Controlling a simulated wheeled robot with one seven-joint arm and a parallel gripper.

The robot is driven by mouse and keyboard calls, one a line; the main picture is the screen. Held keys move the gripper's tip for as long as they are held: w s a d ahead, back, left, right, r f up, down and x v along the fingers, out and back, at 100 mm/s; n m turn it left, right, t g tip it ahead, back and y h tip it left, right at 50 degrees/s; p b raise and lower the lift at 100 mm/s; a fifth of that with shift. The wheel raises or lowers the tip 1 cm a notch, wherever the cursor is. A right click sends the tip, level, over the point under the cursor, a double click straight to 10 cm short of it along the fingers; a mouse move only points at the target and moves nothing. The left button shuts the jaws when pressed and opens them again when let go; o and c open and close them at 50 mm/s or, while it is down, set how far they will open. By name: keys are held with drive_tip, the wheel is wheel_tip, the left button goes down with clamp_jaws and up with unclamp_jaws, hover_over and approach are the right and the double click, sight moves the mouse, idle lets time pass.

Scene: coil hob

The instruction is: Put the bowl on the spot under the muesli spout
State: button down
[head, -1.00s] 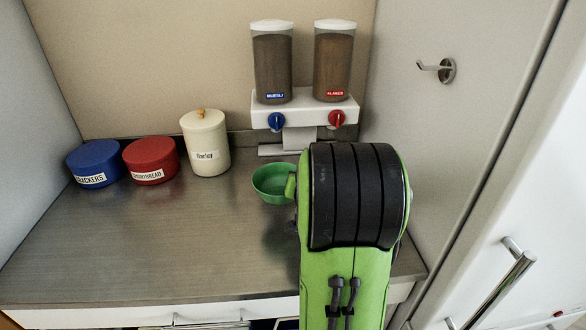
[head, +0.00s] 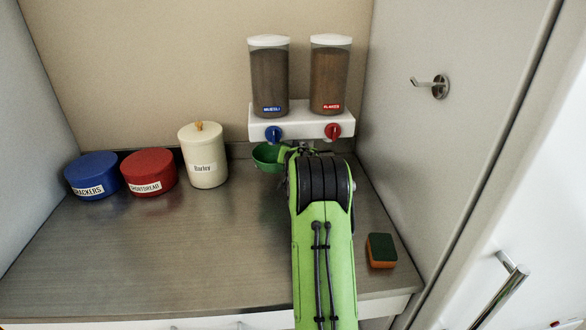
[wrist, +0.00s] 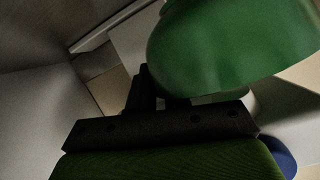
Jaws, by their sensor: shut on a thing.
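The green bowl (head: 268,157) is in the head view, just below and a little left of the blue muesli knob. It fills the upper right of the wrist view (wrist: 235,45). My gripper (head: 288,152) is at the bowl's right side, shut on it; my arm hides most of the fingers. The muesli dispenser (head: 269,78) has a blue label and a blue knob (head: 273,134). The spot under its spout is hidden by the bowl and my arm. I cannot tell whether the bowl touches anything below it.
The flakes dispenser (head: 329,78) with a red knob stands right of the muesli. A cream barley jar (head: 206,152), red shortbread tin (head: 149,172) and blue crackers tin (head: 92,176) stand to the left. A sponge (head: 381,251) lies at right. The front-left counter (head: 150,255) is clear.

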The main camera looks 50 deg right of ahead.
wheel_tip(320, 180, down, 6)
drive_tip(key=shift+w+d+f+b, duration=0.1)
drive_tip(key=shift+b, duration=0.45)
drive_tip(key=shift+f+b, duration=0.15)
drive_tip(key=shift+b, duration=0.15)
drive_tip(key=c, duration=1.1)
unclamp_jaws()
